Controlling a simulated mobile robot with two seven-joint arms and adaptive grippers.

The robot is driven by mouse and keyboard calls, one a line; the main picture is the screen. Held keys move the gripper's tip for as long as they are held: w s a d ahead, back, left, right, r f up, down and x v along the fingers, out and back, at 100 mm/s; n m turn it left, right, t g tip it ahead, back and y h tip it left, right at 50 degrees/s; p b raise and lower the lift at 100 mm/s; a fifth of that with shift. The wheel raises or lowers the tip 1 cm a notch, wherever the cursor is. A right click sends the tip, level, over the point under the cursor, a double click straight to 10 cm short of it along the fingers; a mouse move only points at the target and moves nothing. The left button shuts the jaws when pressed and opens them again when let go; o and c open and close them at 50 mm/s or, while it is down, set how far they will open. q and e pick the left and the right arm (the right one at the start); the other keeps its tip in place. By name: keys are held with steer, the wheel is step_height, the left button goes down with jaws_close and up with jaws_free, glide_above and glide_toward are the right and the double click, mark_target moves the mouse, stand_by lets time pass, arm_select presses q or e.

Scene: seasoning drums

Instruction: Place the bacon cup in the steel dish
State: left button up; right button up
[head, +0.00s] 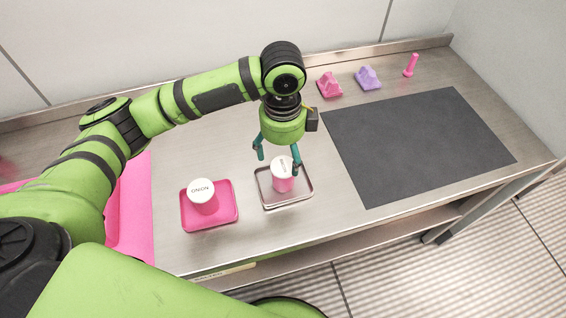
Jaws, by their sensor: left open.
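A pink cup with a white lid (283,178) stands upright in the steel dish (290,205). Its label is partly hidden by my finger, so I cannot read it as bacon. My left gripper (277,158) points down at the cup. Its two teal fingers are spread, one to the left of the lid and one at the lid's right edge. I cannot tell whether the right finger touches the cup. My right gripper is out of view.
A dark mat (415,145) lies clear on the right. Pink (329,86) and purple (368,78) blocks and a pink peg (411,65) stand at the back.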

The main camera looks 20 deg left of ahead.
arm_select(q)
step_height(320, 180, up, 7)
steer(key=shift+b, duration=0.4)
